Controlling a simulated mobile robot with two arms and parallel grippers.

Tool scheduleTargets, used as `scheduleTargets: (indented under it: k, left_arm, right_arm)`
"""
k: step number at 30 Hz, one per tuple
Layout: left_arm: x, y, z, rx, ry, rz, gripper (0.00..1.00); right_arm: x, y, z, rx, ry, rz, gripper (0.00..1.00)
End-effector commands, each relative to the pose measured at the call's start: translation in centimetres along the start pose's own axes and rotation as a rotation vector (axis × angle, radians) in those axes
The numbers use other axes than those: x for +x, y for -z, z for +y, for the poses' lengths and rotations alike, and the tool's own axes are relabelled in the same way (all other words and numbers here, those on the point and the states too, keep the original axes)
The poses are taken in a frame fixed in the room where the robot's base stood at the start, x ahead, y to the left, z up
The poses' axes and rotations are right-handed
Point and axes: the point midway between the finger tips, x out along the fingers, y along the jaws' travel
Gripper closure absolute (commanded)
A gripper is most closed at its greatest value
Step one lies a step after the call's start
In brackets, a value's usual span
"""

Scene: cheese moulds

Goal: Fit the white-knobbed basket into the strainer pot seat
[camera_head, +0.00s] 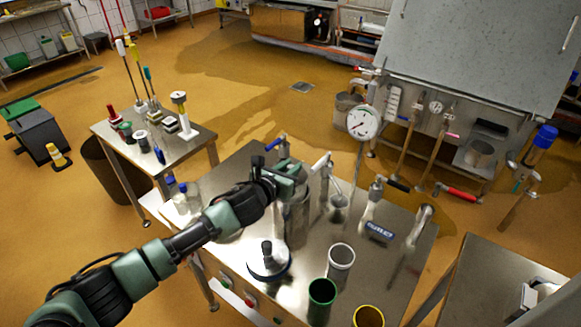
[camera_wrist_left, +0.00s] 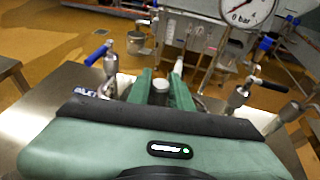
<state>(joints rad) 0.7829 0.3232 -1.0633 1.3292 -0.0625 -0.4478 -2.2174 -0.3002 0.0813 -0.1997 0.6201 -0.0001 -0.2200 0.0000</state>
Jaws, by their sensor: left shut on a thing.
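My left gripper (camera_head: 291,171) is shut on a pale grey knob (camera_wrist_left: 160,88), which shows between its fingers in the left wrist view. I take this to be the knob of the white-knobbed basket; the body below it is mostly hidden by my gripper. In the head view, an upright metal cylinder (camera_head: 297,217) stands directly under my left gripper, above the steel table. It could be the strainer pot, the basket's body or both; I cannot tell how far the basket is in the seat. My right gripper is not in view.
On the steel table (camera_head: 225,262) stand a round lid with a knob (camera_head: 268,260), a white-rimmed cup (camera_head: 341,256), a green-rimmed cup (camera_head: 322,292) and a yellow-rimmed cup (camera_head: 368,317). A pressure gauge (camera_head: 363,123) and valve handles (camera_head: 377,190) rise behind and to the right.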

Motion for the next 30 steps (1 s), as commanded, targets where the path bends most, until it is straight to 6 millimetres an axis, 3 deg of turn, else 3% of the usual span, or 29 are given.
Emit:
scheduleTargets:
  k: [30]
  left_arm:
    - [0.8, 2.5, -0.1, 0.0, 0.002, -0.001, 1.0]
  right_arm:
    - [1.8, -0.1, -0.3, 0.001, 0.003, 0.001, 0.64]
